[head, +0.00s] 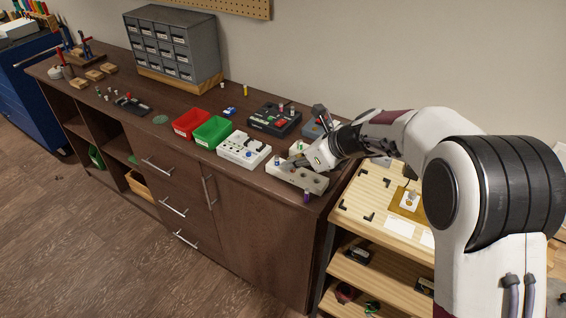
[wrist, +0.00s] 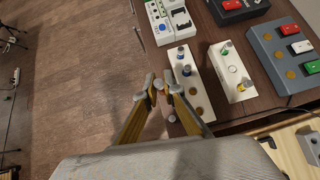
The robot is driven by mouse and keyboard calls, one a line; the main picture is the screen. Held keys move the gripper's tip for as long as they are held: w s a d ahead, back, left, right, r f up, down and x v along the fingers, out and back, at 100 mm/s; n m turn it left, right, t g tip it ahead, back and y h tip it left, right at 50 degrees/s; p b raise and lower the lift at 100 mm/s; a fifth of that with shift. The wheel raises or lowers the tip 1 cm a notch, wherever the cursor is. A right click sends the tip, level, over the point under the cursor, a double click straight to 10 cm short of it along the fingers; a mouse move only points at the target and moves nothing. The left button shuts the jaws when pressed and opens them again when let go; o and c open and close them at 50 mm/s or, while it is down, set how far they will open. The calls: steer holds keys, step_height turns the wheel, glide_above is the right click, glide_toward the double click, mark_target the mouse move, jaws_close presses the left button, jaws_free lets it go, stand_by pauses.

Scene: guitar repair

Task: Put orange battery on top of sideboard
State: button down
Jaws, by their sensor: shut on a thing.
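The sideboard (head: 180,101) is a long dark brown wooden unit with drawers and doors below. Its top also shows in the wrist view (wrist: 267,88). My gripper (wrist: 157,83) is shut on a small orange thing, the orange battery (wrist: 158,85), mostly hidden between the fingertips. In the head view my gripper (head: 287,164) is over the right end of the sideboard, above a white block with round holes (head: 312,183). The battery cannot be made out there. In the wrist view the fingertips appear beside this block (wrist: 202,109), over the sideboard's front edge; their height is unclear.
Small batteries stand in the white block. A purple one (head: 306,196) is at its front. A white panel (head: 243,149), green bin (head: 212,132), red bin (head: 191,123) and black device (head: 274,119) stand leftward. A grey drawer cabinet (head: 172,46) stands behind. Bare top shows between them.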

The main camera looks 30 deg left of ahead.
steer(key=shift+f, duration=2.7)
steer(key=shift+f, duration=1.85)
steer(key=shift+f, duration=0.1)
steer(key=c, duration=2.6)
jaws_free()
steer(key=shift+f, duration=0.1)
steer(key=shift+o, duration=0.8)
